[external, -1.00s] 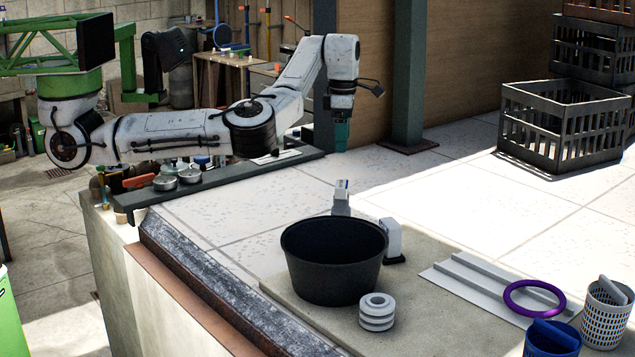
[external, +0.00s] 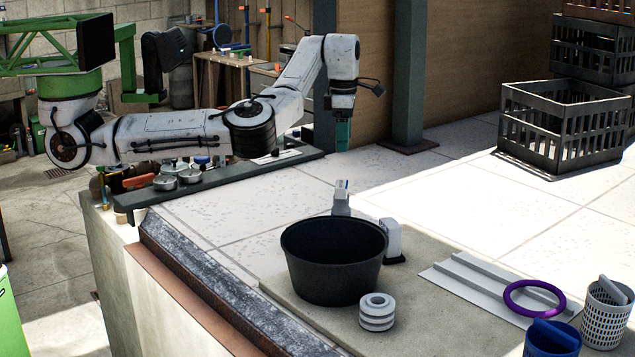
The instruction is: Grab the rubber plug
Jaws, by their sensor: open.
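A light grey, ribbed round piece with a hole in its top (external: 377,312) stands upright on the sandy mat, just in front of a black bucket; it looks most like the rubber plug, though I cannot be sure. My gripper (external: 343,146) points down above the pale tiles at the back, well behind the bucket and apart from the grey piece. It is open with nothing seen in it; its teal fingers show nearly edge-on, so the gap is hard to make out.
The black bucket (external: 333,275) stands between my gripper and the grey piece. A white block with a black foot (external: 394,240) and a small grey-white item (external: 341,197) stand behind it. A purple ring (external: 534,298), baskets (external: 606,317) and dark crates (external: 565,125) are at right.

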